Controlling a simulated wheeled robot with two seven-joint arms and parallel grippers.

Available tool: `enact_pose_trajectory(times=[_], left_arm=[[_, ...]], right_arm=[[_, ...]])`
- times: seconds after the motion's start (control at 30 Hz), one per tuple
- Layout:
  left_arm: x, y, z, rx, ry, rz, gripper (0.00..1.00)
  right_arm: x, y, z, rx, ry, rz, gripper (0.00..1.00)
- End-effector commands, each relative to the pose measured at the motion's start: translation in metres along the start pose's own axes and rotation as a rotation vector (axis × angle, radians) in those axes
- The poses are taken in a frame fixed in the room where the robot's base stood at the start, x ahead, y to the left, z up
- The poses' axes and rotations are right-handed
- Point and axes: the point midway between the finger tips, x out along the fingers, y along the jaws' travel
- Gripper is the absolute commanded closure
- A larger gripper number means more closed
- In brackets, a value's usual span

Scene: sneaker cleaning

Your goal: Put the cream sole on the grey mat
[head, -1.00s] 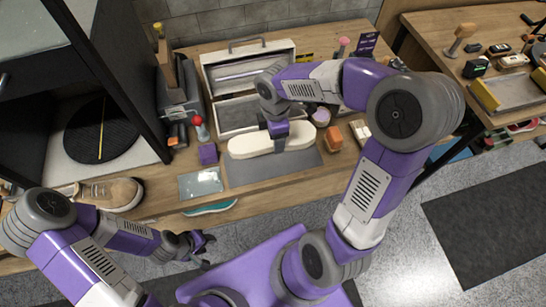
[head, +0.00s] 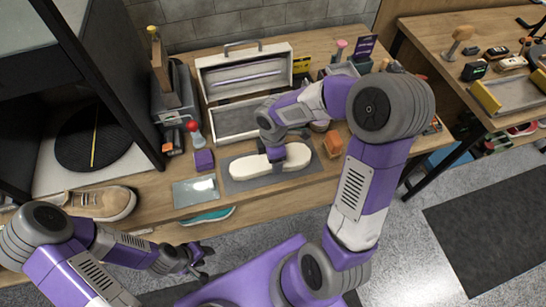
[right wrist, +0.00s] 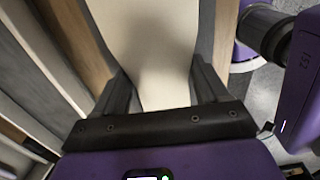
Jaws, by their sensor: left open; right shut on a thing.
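The cream sole (head: 245,165) lies lengthwise over the grey mat (head: 233,187) on the workbench in the head view. I cannot tell whether it rests on the mat or hangs just above it. My right gripper (head: 276,155) is shut on the sole near its middle, from above. In the right wrist view the sole (right wrist: 160,55) runs between the two fingers of the right gripper (right wrist: 162,92). My left gripper (head: 196,262) is open and empty, low in front of the bench and away from the mat.
A brown shoe (head: 103,203) sits at the bench's left front.

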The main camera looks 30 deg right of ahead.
Motion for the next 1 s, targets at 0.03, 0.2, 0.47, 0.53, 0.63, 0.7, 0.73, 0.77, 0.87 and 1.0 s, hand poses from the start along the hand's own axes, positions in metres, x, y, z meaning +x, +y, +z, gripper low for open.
enact_pose_trajectory(times=[0.03,0.2,0.47,0.53,0.63,0.7,0.73,0.77,0.87,1.0], left_arm=[[0.001,0.0,0.0,0.0,0.0,0.0,0.57],[0.002,-0.001,0.0,0.0,0.0,0.0,0.57],[0.002,-0.001,0.0,0.0,0.0,0.0,0.57],[0.002,-0.001,0.0,0.0,0.0,0.0,0.57],[-0.001,0.0,0.0,0.0,0.0,0.0,0.57],[-0.004,0.001,0.0,0.0,0.0,0.0,0.57],[-0.006,0.002,0.0,0.0,0.0,0.0,0.57],[-0.007,0.003,0.0,0.0,0.0,0.0,0.57],[-0.015,0.006,0.001,0.0,0.0,0.0,0.57],[-0.024,0.009,0.001,0.0,0.0,0.0,0.57]], right_arm=[[0.001,0.0,0.0,0.0,0.0,0.001,0.62],[0.003,0.0,0.0,0.0,0.0,0.0,0.13],[0.003,0.0,0.0,0.0,0.0,0.0,0.02],[0.003,0.0,0.0,0.0,0.0,0.0,0.02],[-0.001,0.0,0.0,0.0,0.0,0.0,0.02],[-0.009,0.001,0.0,0.0,0.001,0.003,0.02],[-0.014,0.001,0.0,0.0,0.0,0.002,0.02],[-0.02,0.001,0.0,0.0,0.0,0.003,0.02],[-0.042,0.001,-0.001,0.001,0.001,0.004,0.02],[-0.074,0.001,0.0,0.0,0.001,0.005,0.02]])
